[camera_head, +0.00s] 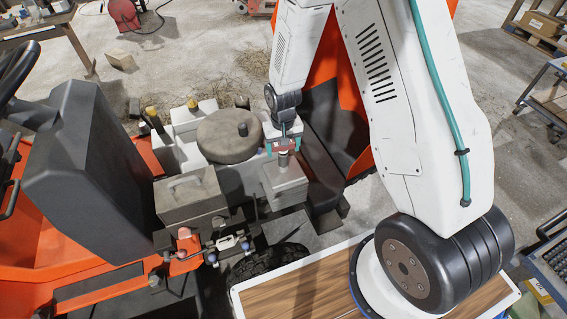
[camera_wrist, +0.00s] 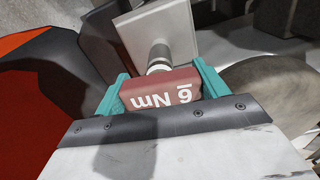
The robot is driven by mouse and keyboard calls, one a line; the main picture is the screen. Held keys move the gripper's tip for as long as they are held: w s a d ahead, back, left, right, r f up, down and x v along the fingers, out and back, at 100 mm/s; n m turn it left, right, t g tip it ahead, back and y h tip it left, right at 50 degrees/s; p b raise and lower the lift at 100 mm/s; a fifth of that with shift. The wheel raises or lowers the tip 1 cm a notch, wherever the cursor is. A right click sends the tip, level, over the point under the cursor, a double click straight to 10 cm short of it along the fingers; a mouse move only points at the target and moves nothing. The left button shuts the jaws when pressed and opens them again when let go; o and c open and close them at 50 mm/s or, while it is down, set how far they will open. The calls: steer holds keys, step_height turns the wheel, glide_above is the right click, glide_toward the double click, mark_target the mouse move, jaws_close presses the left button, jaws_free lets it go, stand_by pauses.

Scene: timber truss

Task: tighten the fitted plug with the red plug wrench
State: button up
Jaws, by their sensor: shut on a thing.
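My gripper (camera_head: 282,143) has its teal fingers closed on the red plug wrench (camera_wrist: 160,92), whose face reads "6 Nm". In the wrist view the gripper (camera_wrist: 162,82) holds the red body from both sides. The wrench's grey metal shank (camera_wrist: 159,56) points away from the gripper, toward a light grey box-shaped housing (camera_wrist: 168,28). In the head view this housing (camera_head: 285,186) lies just below the gripper, and the shank end is at its top. The fitted plug is hidden, so I cannot tell whether the socket is fully seated on it.
A round grey-brown cover (camera_head: 229,137) and a grey box with a handle (camera_head: 188,197) stand left of the housing. A dark seat (camera_head: 88,165) of the orange vehicle is further left. A wooden-topped surface (camera_head: 300,292) lies in front.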

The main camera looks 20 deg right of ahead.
steer(key=shift+m, duration=1.3)
steer(key=shift+r, duration=0.1)
steer(key=shift+r, duration=1.3)
steer(key=shift+r, duration=0.15)
steer(key=shift+r, duration=1.95)
